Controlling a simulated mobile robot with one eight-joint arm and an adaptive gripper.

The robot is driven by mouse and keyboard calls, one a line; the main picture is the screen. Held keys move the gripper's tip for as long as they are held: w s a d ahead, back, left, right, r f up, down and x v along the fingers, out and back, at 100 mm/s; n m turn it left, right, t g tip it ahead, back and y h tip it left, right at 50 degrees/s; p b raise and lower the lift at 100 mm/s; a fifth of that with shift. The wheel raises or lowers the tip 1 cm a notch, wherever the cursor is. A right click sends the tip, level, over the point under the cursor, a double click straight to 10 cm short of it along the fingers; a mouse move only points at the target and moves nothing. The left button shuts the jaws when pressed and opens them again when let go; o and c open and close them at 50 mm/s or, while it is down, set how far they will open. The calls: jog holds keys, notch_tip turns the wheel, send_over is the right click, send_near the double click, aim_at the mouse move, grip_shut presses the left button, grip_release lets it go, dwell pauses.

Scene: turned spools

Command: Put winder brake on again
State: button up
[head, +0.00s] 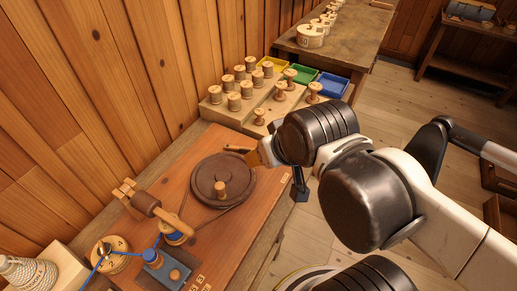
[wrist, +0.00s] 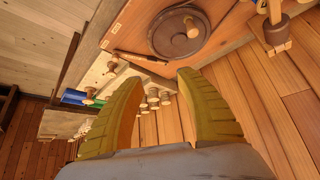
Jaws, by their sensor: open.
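The winder is a reddish wooden board (head: 250,215) with a dark round wheel (head: 222,180) that has a pale wooden knob. The wheel also shows in the wrist view (wrist: 180,32). A slim wooden lever (wrist: 140,57), which may be the brake, lies beside the wheel; its end shows in the head view (head: 236,148). I cannot tell whether it touches the rim. My gripper (wrist: 158,75) is open and empty, with yellow fingers pointing toward the lever and wheel. In the head view its fingers (head: 258,155) are partly hidden by my wrist.
A stepped rack (head: 222,113) of wooden spools stands beyond the board, with green (head: 300,75) and blue (head: 333,85) bins behind. The plank wall closes the left side.

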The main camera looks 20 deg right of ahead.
jog(key=shift+w+d, duration=0.1)
jog(key=shift+w, duration=0.05)
jog(key=c, duration=0.5)
jog(key=w+d, duration=0.1)
jog(key=w, duration=0.1)
jog(key=w+d+m, duration=0.1)
jog(key=w, duration=0.1)
jog(key=w+d+m+g+h, duration=0.1)
jog(key=w+d, duration=0.1)
jog(key=shift+r, duration=0.15)
grip_shut()
jog(key=w+d+f+m+g+h+b, duration=0.1)
jog(key=w+d+f+m+g, duration=0.2)
jog(key=w+d+f, duration=1)
jog(key=d+m, duration=0.2)
jog(key=m, duration=0.1)
jog(key=shift+w+d+m+h, duration=0.3)
jog(key=shift+w+h, duration=0.1)
jog(key=shift+f, duration=0.1)
